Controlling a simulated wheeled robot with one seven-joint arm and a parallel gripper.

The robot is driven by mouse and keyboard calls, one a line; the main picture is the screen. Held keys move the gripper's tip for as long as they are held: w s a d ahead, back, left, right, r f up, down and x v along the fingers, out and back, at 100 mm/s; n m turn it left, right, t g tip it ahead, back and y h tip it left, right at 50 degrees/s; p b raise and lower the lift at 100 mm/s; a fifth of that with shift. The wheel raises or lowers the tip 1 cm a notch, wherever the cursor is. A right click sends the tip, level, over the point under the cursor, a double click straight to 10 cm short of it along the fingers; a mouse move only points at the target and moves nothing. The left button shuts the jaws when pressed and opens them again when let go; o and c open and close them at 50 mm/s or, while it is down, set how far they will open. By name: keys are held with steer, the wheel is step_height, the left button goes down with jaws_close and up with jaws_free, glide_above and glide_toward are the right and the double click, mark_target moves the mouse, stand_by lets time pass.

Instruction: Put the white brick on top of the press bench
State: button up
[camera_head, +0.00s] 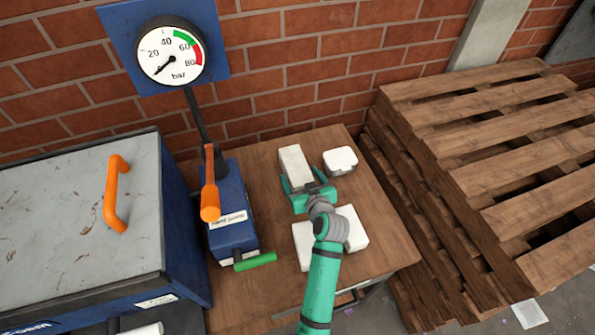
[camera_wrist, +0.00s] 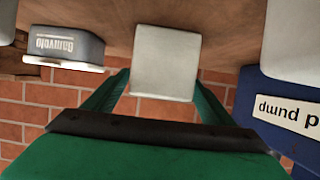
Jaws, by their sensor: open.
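The white brick (camera_head: 294,165) stands on a wooden table top (camera_head: 228,297) beside a blue hand pump (camera_head: 229,205). My green gripper (camera_head: 306,185) is open at the brick's near end, with a finger on either side. In the wrist view the brick (camera_wrist: 166,62) shows between the two fingers (camera_wrist: 162,85); a gap shows at the left finger, and contact on the right is unclear. The view is upside down, with the table at the top. I cannot tell for sure whether this wooden table is the press bench.
A small white labelled box (camera_head: 340,160) stands close right of the brick. White blocks (camera_head: 303,246) lie partly hidden under my arm. A grey-topped blue cabinet (camera_head: 60,220) with an orange handle is at left. Stacked pallets (camera_head: 500,130) stand at right; a brick wall is behind.

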steer(key=v, duration=0.7)
steer(key=shift+s+r, duration=0.1)
steer(key=shift+s, duration=0.1)
